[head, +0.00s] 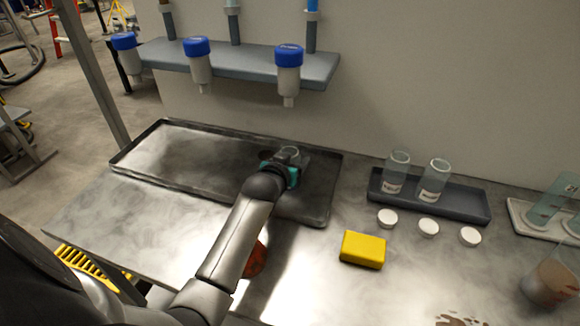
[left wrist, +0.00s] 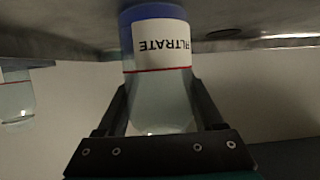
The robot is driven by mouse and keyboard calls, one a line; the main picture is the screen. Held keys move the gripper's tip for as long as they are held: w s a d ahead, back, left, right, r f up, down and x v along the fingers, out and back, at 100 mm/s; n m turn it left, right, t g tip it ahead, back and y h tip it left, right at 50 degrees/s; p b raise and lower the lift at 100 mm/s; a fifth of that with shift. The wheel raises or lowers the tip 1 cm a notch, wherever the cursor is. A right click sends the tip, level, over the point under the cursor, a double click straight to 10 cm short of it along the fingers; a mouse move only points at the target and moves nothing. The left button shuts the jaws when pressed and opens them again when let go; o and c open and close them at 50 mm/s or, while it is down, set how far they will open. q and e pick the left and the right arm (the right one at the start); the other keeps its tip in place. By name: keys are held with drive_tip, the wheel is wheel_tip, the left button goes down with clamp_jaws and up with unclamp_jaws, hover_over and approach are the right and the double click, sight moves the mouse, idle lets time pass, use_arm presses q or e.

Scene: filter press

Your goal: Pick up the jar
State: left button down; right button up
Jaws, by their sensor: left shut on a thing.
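The jar (left wrist: 160,75) is clear, with a white label reading FILTRATE, red lines and a blue end. It appears upside down in the left wrist view, between the two fingers. In the head view only its clear rim (head: 289,151) shows above my left gripper (head: 285,165); the rest is hidden by the gripper. My left gripper is shut on the jar, over the right part of the dark tray (head: 150,178). I cannot tell whether the jar touches the tray. My right gripper is in neither view.
A shelf (head: 235,62) with blue-capped vessels hangs above the tray. To the right are a rack (head: 460,205) with two labelled glass jars, white caps (head: 428,227), a yellow block (head: 362,249) and a stained beaker (head: 550,282). A reddish-brown item (head: 257,260) is partly hidden by my arm.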

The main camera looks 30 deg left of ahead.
sight(292, 148)
use_arm(q)
drive_tip(key=shift+r, duration=0.15)
drive_tip(key=shift+r+p, duration=0.7)
drive_tip(key=shift+r, duration=1.1)
drive_tip(key=s+a, duration=0.2)
drive_tip(key=a, duration=0.2)
drive_tip(key=s+a, duration=0.2)
drive_tip(key=a, duration=0.2)
drive_tip(key=s+a, duration=0.2)
drive_tip(key=a, duration=0.2)
drive_tip(key=shift+s+a+f, duration=0.2)
drive_tip(key=shift+s+f, duration=0.05)
drive_tip(key=shift+s, duration=0.15)
drive_tip(key=shift+s+a, duration=0.5)
drive_tip(key=shift+a, duration=0.35)
drive_tip(key=shift+s+a, duration=0.45)
drive_tip(key=shift+a, duration=0.35)
drive_tip(key=shift+r, duration=0.1)
